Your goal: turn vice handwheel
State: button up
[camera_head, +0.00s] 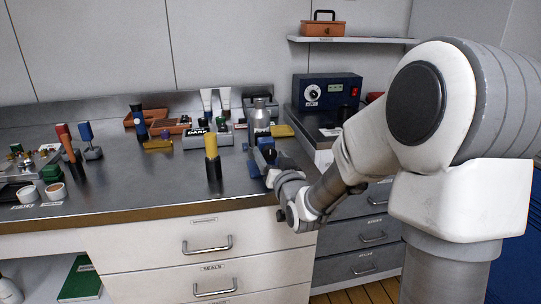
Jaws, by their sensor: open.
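A small blue vice (265,152) stands near the front edge of the metal bench, right of the middle of the view. Its handwheel cannot be made out; my wrist and gripper cover the near lower side of the vice. My gripper (270,177) is small in the view, at the front edge of the bench just below and in front of the vice. It is open, and nothing shows held in it. Whether it touches the vice or handwheel I cannot tell.
A yellow-and-black upright tool (212,158) stands left of the vice. A metal canister (260,116) and a yellow block (282,131) are behind it. A dark blue device (326,92) sits back right. The bench front left of the vice (140,192) is clear.

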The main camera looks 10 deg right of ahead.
grip_shut()
dwell(0.3)
jog(key=m+b, duration=0.1)
jog(key=m, duration=0.2)
jog(key=shift+f+m+b, duration=0.1)
jog(key=shift+m+b, duration=0.2)
jog(key=shift+b, duration=0.05)
jog(key=m+b, duration=0.1)
jog(key=m, duration=0.3)
jog(key=shift+m+t, duration=0.3)
jog(key=shift+m, duration=0.1)
jog(key=m+b, duration=0.1)
jog(key=m, duration=0.2)
jog(key=shift+m+h, duration=0.3)
jog(key=shift+m, duration=0.1)
jog(key=shift+m+b, duration=0.45)
jog(key=shift+m, duration=1.65)
